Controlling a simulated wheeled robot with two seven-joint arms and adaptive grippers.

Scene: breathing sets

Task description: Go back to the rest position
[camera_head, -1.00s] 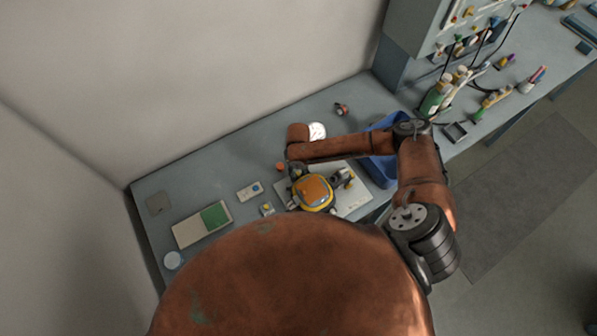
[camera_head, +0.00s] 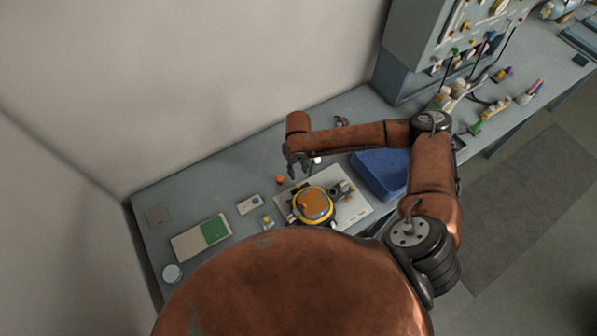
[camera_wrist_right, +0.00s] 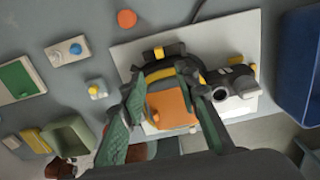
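My right gripper (camera_head: 296,166) hangs from the arm reaching in from the right, above the bench near the back edge of a white board. In the right wrist view its two fingers (camera_wrist_right: 160,76) are spread, with nothing seen held between them. Below them, an orange breathing set with a yellow and black rim (camera_head: 316,204) lies on the white board (camera_head: 352,212). It also shows in the right wrist view (camera_wrist_right: 171,108), partly hidden by the fingers. My left gripper is not in view.
A blue bin (camera_head: 381,172) stands right of the board, under my right arm. A grey cabinet (camera_head: 412,60) stands at the back right.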

